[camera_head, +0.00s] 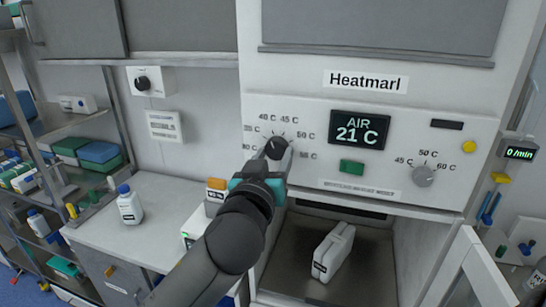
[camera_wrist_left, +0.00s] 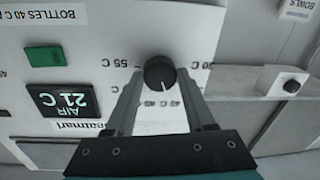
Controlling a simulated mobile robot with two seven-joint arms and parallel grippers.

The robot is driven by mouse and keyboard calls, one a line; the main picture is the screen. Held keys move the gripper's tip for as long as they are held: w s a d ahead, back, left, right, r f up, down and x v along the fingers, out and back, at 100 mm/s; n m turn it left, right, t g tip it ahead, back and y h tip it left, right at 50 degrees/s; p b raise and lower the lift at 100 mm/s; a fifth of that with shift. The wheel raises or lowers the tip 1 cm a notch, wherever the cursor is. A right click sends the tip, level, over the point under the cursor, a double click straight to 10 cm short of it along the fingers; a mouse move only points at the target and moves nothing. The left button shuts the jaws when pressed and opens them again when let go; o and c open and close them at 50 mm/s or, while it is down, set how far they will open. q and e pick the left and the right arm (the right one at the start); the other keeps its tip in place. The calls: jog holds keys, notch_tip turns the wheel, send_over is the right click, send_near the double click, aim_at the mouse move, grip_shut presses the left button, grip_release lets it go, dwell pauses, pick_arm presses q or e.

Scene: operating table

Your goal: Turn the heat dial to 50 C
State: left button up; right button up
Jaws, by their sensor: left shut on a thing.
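The black heat dial (camera_head: 277,148) is on the white Heatmarl panel, inside an arc of temperature marks running up to 55 C. My left gripper (camera_head: 272,160) reaches it from the front and is shut on it. In the left wrist view one finger lies on each side of the dial (camera_wrist_left: 159,72). That view is upside down, and the dial's white pointer line points toward the panel's top, roughly near 40 C; the exact mark is unclear. The display (camera_head: 359,129) reads AIR 21 C. My right gripper is not in view.
Below, an open compartment holds a white container (camera_head: 333,252). A white bottle (camera_head: 129,206) stands on the counter at left.

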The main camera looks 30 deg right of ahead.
pick_arm(q)
grip_shut()
jog(key=shift+m, duration=0.3)
jog(key=m+p, duration=0.1)
jog(key=m, duration=0.2)
jog(key=m+p, duration=0.1)
jog(key=m, duration=0.3)
jog(key=shift+w+h, duration=0.1)
jog(key=shift+h, duration=0.2)
jog(key=m+p, duration=0.1)
jog(key=m, duration=0.4)
jog(key=shift+a, duration=0.1)
jog(key=shift+w+m+h+p, duration=0.1)
jog(key=shift+m+h+p, duration=0.5)
jog(key=shift+m, duration=1.4)
jog(key=shift+f, duration=0.1)
